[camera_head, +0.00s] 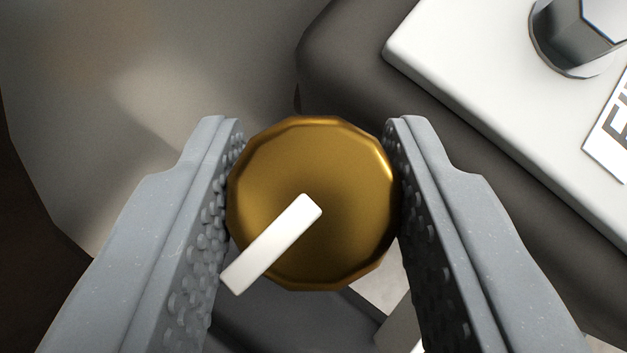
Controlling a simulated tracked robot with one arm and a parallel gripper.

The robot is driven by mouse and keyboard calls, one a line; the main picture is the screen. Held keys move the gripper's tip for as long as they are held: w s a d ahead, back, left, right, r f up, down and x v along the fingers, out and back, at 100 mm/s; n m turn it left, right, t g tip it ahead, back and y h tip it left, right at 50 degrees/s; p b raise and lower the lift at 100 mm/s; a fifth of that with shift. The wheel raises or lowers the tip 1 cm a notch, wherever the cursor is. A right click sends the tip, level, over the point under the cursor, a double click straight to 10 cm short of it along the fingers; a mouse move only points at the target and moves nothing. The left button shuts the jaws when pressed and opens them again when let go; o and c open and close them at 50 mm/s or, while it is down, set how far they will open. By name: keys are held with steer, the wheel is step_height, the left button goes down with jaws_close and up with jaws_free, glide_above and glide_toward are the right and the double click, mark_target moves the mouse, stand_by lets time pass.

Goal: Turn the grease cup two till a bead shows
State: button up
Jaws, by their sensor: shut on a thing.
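The grease cup (330,165) is a round, many-sided brass cap in the middle of the camera_head view. A white bar mark on its face runs from near the centre to the lower left rim. My gripper (315,185) is shut on the cup, with one studded grey finger against its left side and one against its right side. No bead of grease shows around the part of the rim in view. The cup's underside and stem are hidden behind the cap.
A white plate (470,70) with a large metal bolt (575,35) and a partly cut-off label (612,130) lies at the upper right on a dark rounded block (345,60). A grey curved surface (120,110) fills the left behind my finger.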

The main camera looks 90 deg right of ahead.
steer(key=shift+d+f+m+g+b, duration=0.1)
steer(key=shift+d+m+g+b, duration=0.05)
steer(key=shift+m+g+b, duration=0.5)
steer(key=shift+d+f+m+g+b, duration=0.15)
steer(key=shift+m+g+b, duration=0.3)
steer(key=shift+m+b, duration=0.35)
steer(key=shift+s+m+b, duration=0.1)
steer(key=shift+m+b, duration=0.15)
steer(key=shift+b, duration=0.05)
steer(key=shift+r+m+g+b, duration=0.15)
steer(key=shift+m+g+b, duration=0.2)
steer(key=shift+g, duration=0.15)
steer(key=o, duration=1)
steer(key=shift+r, duration=0.1)
steer(key=shift+a, duration=0.15)
